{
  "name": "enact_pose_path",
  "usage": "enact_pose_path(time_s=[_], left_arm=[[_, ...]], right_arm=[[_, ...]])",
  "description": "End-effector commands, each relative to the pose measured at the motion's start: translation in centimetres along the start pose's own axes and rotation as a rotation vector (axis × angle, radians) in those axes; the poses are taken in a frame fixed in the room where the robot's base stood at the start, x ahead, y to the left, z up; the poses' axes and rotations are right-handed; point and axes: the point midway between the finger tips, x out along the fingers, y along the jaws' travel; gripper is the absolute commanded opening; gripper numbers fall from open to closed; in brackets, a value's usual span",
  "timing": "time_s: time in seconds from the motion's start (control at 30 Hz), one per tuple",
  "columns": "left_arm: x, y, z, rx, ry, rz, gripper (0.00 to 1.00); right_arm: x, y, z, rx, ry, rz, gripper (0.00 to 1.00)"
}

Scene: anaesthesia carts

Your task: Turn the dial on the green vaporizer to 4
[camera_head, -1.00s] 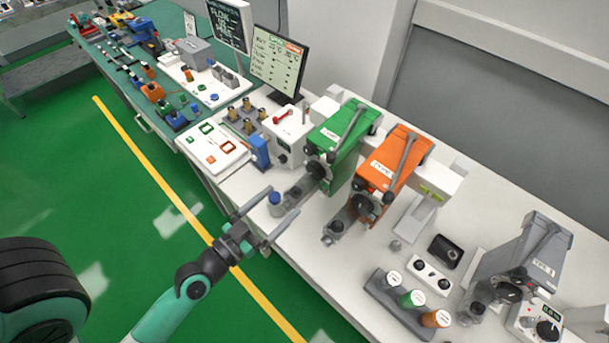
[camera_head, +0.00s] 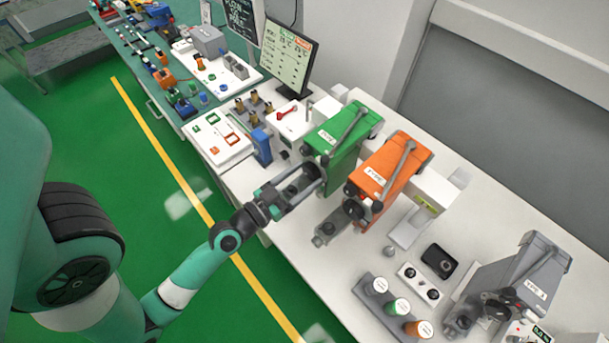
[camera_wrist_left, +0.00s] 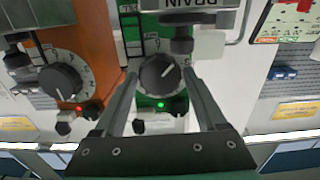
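The green vaporizer (camera_head: 345,132) stands upright on the white counter. In the left wrist view its black round dial (camera_wrist_left: 160,74) faces me, with a white pointer line slanting up and right. A green light glows just below the dial. My left gripper (camera_head: 306,180) is at the vaporizer's front, in line with the dial. In the left wrist view its fingers (camera_wrist_left: 159,80) are apart, one on each side of the dial. I cannot tell whether they touch it. My right gripper is not in view.
An orange vaporizer (camera_head: 392,165) stands close to the right, its own dial (camera_wrist_left: 66,82) near my gripper. A grey vaporizer (camera_head: 522,275) is at the far right. A monitor (camera_head: 285,62) and a blue block (camera_head: 262,147) are on the left. A bottle holder (camera_head: 392,308) is at the front.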

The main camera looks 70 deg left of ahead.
Motion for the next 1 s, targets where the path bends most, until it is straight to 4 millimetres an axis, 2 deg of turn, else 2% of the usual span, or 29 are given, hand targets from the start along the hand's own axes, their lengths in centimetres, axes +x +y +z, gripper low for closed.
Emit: enact_pose_path(time_s=[0.03, 0.3, 0.33, 0.6, 0.8, 0.83, 1.0], left_arm=[[-0.01, 0.00, -0.01, 0.000, 0.000, 0.000, 0.63], [-0.01, 0.00, -0.02, 0.000, 0.000, 0.000, 0.14], [-0.01, 0.00, -0.02, 0.000, 0.000, 0.000, 0.11], [-0.01, -0.02, -0.03, -0.136, 0.001, 0.005, 0.11], [-0.01, -0.02, -0.06, -0.136, 0.001, 0.005, 0.11], [-0.01, -0.01, -0.06, -0.135, 0.001, 0.005, 0.68], [-0.01, -0.01, -0.04, -0.135, 0.001, 0.005, 0.97]], right_arm=[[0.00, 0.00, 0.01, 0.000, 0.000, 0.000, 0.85], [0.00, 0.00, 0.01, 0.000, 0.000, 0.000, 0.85], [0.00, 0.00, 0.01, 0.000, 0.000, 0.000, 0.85], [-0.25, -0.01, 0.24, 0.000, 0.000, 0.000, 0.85], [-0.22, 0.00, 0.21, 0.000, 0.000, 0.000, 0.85], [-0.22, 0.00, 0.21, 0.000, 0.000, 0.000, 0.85], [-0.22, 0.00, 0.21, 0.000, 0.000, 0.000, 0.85]])
